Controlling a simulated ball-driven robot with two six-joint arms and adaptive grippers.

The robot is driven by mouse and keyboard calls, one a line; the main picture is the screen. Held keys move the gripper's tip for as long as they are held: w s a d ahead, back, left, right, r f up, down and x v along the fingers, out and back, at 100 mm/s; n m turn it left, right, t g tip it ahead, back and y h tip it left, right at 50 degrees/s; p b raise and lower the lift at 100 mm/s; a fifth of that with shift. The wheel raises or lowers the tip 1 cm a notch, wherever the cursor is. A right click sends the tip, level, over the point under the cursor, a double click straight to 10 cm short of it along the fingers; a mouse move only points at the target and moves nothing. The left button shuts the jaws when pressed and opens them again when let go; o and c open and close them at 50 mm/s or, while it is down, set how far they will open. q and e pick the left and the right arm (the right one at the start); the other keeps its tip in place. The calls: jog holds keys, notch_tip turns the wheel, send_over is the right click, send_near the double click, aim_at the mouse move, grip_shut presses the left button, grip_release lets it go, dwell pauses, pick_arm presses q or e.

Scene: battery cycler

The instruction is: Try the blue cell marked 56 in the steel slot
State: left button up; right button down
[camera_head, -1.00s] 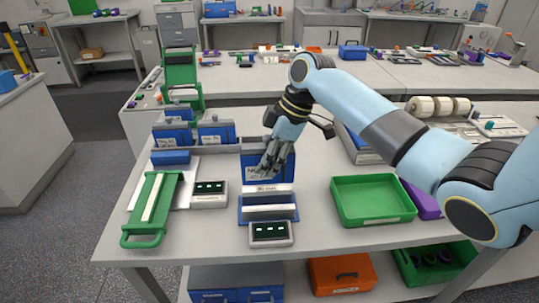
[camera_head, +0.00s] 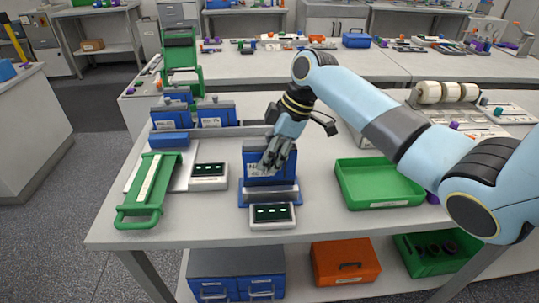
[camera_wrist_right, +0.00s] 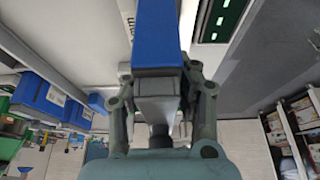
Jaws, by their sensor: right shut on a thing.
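My right gripper (camera_head: 277,158) is shut on the grey top of a blue cell (camera_head: 258,171) with a white label; the number is too small to read. The cell stands upright, its lower edge at the blue-and-grey slot fixture (camera_head: 270,194). I cannot tell how deep it sits in the slot. In the right wrist view the gripper (camera_wrist_right: 160,95) has a finger on each side of the cell's grey top, and the blue body (camera_wrist_right: 158,40) extends away from it. A lit display (camera_head: 272,213) stands in front of the fixture. My left gripper is not in view.
More labelled blue cells (camera_head: 212,120) stand in a rack at the back left. A green-handled frame (camera_head: 148,190) and a second display (camera_head: 209,170) lie left of the slot. A green tray (camera_head: 376,205) lies to the right, near my right arm.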

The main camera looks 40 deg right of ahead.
aim_at(272, 133)
jog(key=shift+r+p, duration=0.1)
jog(key=shift+p, duration=0.5)
dwell(0.8)
jog(key=shift+f+b, duration=1.25)
jog(key=shift+f, duration=0.8)
dwell(1.2)
jog(key=shift+f, duration=0.1)
dwell(0.8)
jog(key=shift+r+p, duration=4.35)
jog(key=shift+r, duration=0.25)
